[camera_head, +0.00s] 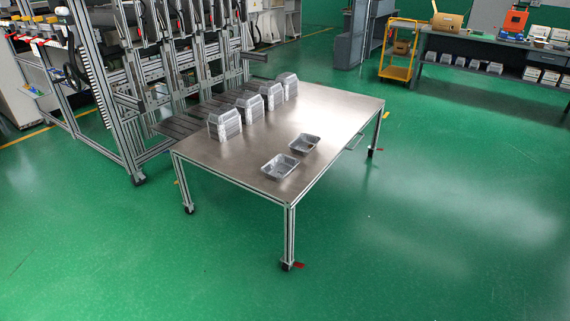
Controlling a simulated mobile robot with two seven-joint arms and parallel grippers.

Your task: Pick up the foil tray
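Two silver foil trays lie open side up on a metal-topped table (330,112). The nearer foil tray (281,167) is close to the table's front right edge. The other foil tray (304,144) lies just behind it and to the right, apart from it. Several stacks of upturned foil trays stand along the table's far left side, the nearest stack being the tray stack (225,124). Neither of my grippers is in view.
A metal-framed machine (130,90) adjoins the table's left side. A yellow cart (400,52) and a grey workbench (490,55) with boxes stand at the back right. The green floor (430,220) in front and to the right is clear.

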